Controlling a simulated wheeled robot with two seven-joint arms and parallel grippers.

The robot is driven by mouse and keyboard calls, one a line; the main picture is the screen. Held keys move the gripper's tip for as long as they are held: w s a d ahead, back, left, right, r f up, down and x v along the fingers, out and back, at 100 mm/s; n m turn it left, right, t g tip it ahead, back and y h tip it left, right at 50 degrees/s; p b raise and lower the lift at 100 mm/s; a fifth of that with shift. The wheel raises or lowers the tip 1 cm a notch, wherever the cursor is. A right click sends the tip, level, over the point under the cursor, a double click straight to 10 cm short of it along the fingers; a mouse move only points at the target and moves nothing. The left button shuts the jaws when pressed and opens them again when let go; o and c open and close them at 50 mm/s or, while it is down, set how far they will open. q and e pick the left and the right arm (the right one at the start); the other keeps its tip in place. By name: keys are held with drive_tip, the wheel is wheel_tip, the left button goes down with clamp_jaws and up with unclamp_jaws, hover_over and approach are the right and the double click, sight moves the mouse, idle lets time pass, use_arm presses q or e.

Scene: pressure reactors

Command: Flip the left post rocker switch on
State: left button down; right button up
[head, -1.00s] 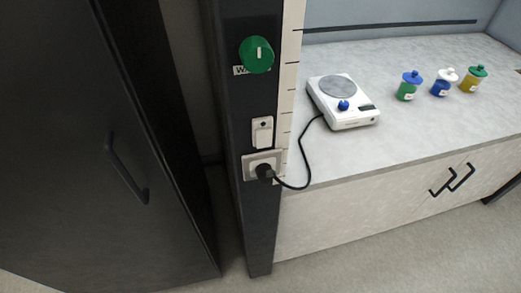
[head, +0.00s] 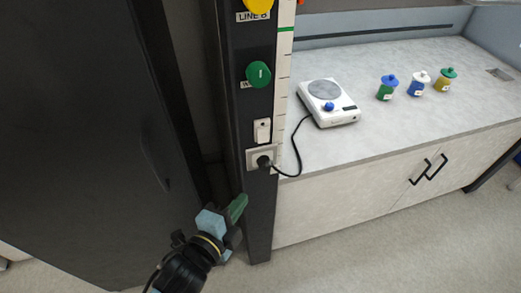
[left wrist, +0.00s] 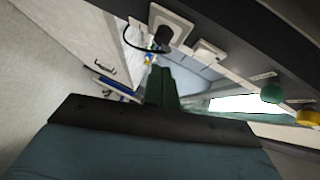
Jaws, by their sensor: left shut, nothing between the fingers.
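The white rocker switch (head: 262,131) is on the dark post (head: 262,210), between a green knob (head: 258,74) above and a socket with a black plug (head: 263,161) below. I cannot tell its rocker position. My left gripper (head: 240,203) is shut and empty, in front of the post below the socket, apart from the switch. In the left wrist view the shut green fingers (left wrist: 161,80) point toward the post, with the socket (left wrist: 172,25) and the switch (left wrist: 207,51) above and to their right. My right gripper is not in view.
A dark cabinet (head: 90,130) stands close on the left. The plug's black cord (head: 296,150) hangs by the bench's near edge. A yellow knob (head: 258,4) is higher on the post.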

use_arm(q)
wheel_tip(320, 180, up, 7)
drive_tip(key=s+m+t+h, duration=0.1)
drive_tip(key=shift+s+d+m, duration=0.25)
drive_tip(key=shift+d+m, duration=0.05)
drive_tip(key=shift+d, duration=0.15)
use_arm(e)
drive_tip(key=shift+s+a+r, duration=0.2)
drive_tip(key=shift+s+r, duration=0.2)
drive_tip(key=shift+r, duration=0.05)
use_arm(q)
drive_tip(key=shift+w+p, duration=0.1)
drive_tip(key=shift+p, duration=0.2)
drive_tip(key=p, duration=0.1)
approach(263, 135)
drive_tip(key=w+d+f, duration=0.2)
drive_tip(key=w+d, duration=0.2)
drive_tip(key=shift+w+f, duration=0.25)
drive_tip(key=shift+w, duration=0.4)
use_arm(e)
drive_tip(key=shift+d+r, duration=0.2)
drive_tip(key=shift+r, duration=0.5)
